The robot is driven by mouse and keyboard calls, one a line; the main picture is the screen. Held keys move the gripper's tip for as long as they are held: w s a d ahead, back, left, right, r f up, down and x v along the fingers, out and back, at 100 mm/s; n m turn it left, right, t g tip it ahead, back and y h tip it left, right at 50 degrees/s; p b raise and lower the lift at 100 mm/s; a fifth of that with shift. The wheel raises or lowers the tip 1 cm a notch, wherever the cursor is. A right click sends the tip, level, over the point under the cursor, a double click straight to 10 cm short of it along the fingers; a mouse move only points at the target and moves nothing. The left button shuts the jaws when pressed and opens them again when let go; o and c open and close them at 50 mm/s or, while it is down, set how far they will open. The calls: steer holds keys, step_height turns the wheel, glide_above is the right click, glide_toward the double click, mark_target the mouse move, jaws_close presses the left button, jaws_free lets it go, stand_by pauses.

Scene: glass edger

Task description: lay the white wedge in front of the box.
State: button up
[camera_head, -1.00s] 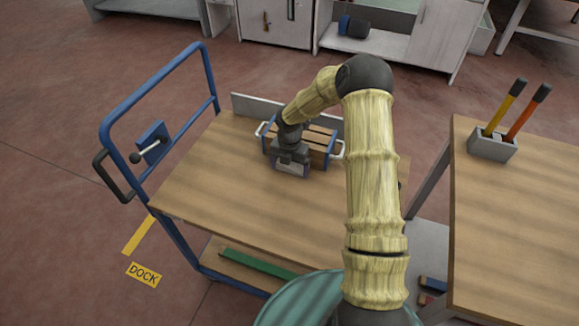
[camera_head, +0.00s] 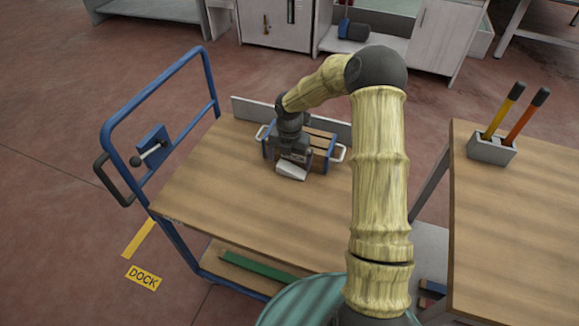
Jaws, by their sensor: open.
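The box (camera_head: 325,148) is a wooden slatted crate with blue ends and white handles, at the back of the cart's wooden top. The white wedge (camera_head: 291,172) lies on the cart top at the near side of the box. My gripper (camera_head: 291,162) is just above and behind the wedge, pointing down, and is open. My gripper and wrist hide part of the box and the wedge's back edge. I cannot tell whether the fingers touch the wedge.
The cart top (camera_head: 230,200) is clear to the left and in front. The cart's blue push handle (camera_head: 160,75) rises at the left. A wooden table (camera_head: 520,220) with a grey holder (camera_head: 491,150) of two handled tools stands at the right. A yellow DOCK label (camera_head: 143,277) is on the floor.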

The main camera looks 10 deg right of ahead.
mark_target(289, 172)
step_height(289, 172, up, 6)
steer(key=shift+r, duration=0.15)
stand_by(0.6)
steer(key=s+r+m+t, duration=0.1)
steer(key=s+r+m, duration=0.3)
steer(key=s+m, duration=0.8)
steer(key=s+r+m+t, duration=0.1)
steer(key=s+r+m, duration=0.3)
steer(key=s+m, duration=0.8)
steer(key=m, duration=0.5)
steer(key=shift+s+r+t, duration=0.15)
steer(key=shift+t, duration=0.15)
